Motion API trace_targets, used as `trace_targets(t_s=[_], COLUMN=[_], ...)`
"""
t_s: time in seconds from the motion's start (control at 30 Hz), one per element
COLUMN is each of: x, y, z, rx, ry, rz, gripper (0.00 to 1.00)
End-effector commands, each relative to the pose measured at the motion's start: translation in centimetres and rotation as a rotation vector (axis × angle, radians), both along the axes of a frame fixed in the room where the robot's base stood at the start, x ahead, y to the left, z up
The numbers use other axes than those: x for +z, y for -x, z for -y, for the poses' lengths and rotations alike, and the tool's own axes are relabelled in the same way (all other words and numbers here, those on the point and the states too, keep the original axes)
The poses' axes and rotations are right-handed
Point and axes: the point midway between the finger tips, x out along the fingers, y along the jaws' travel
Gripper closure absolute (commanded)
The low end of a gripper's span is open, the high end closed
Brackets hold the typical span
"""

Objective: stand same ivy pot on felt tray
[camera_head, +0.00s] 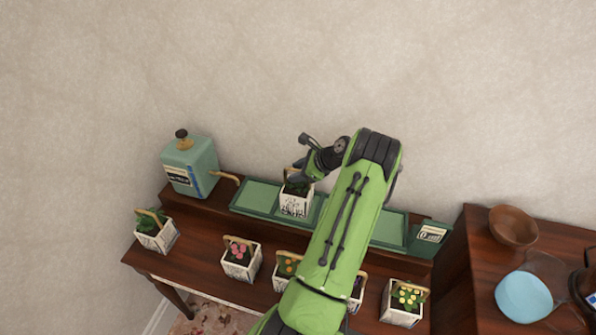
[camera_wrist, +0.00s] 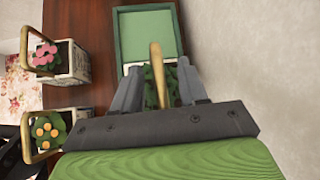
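An ivy pot (camera_head: 295,204), a white patterned box with dark green leaves, appears to stand in the green felt tray (camera_head: 243,209); its base contact is hard to make out. In the wrist view, its leaves (camera_wrist: 172,88) and upright wooden handle (camera_wrist: 155,72) show between my fingers. My gripper (camera_head: 297,178) is over this pot. In the wrist view my gripper (camera_wrist: 158,82) has its fingers apart on both sides of the handle, with gaps beside it. Another leafy green pot (camera_head: 155,234) stands at the table's left end.
Pots with pink flowers (camera_head: 241,261), orange flowers (camera_head: 288,268) and yellow flowers (camera_head: 402,303) line the table's front. A green canister (camera_head: 189,165) stands back left. A card (camera_head: 431,234) is at the tray's right end. A brown bowl (camera_head: 513,226) and blue dish (camera_head: 523,296) sit at right.

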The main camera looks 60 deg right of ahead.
Motion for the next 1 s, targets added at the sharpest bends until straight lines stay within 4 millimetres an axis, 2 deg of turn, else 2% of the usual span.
trace_targets(t_s=[0.27,0.37,0.7,0.83,1.0], x=[0.5,1.7,7.6,8.5,8.6], y=[0.1,1.4,7.5,8.5,8.7], z=[0.0,0.1,-0.2,-0.3,-0.3], rx=[-0.001,-0.003,-0.003,-0.001,0.000], ry=[0.001,0.002,0.002,0.001,0.000], rz=[0.000,0.001,0.001,0.000,0.001], gripper=[0.58,0.58,0.58,0.58,0.58])
